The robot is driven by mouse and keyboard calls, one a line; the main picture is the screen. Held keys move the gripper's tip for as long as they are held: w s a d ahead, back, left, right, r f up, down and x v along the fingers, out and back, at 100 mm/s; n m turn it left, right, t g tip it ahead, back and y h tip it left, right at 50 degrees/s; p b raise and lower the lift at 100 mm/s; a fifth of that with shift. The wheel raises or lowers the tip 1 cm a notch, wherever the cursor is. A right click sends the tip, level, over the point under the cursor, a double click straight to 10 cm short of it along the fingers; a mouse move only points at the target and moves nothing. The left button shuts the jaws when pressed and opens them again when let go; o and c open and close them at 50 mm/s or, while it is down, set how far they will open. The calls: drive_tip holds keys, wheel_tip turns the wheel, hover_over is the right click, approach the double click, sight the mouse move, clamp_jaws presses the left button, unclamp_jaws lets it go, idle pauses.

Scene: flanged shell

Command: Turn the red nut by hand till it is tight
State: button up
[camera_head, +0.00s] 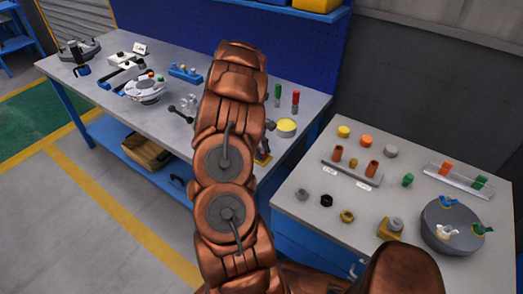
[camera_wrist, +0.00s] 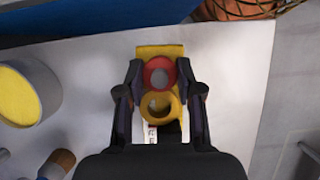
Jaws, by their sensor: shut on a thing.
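The red nut (camera_wrist: 172,73) is a ring seen in the wrist view, between the two dark fingers of my gripper (camera_wrist: 161,72). My gripper is shut on it. A yellow ring (camera_wrist: 146,108) sits just below the nut in the picture, also between the fingers. A yellow block (camera_wrist: 160,50) shows behind the nut; I cannot tell how the parts join.
A yellow-topped cylinder (camera_wrist: 18,97) stands left of my gripper in the wrist view. A red-topped post (camera_head: 295,98) and a green-topped post (camera_head: 277,92) stand behind. The right bench (camera_head: 290,203) carries several loose nuts and a grey disc (camera_head: 437,238) with wing nuts.

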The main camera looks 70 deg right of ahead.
drive_tip(key=shift+c, duration=0.6)
drive_tip(key=shift+f+m+b, duration=0.2)
drive_tip(key=shift+m+b, duration=0.4)
drive_tip(key=shift+b, duration=0.35)
drive_tip(key=shift+r+y, duration=0.2)
drive_tip(key=shift+y, duration=0.1)
drive_tip(key=o, duration=1.2)
drive_tip(key=shift+c, duration=0.2)
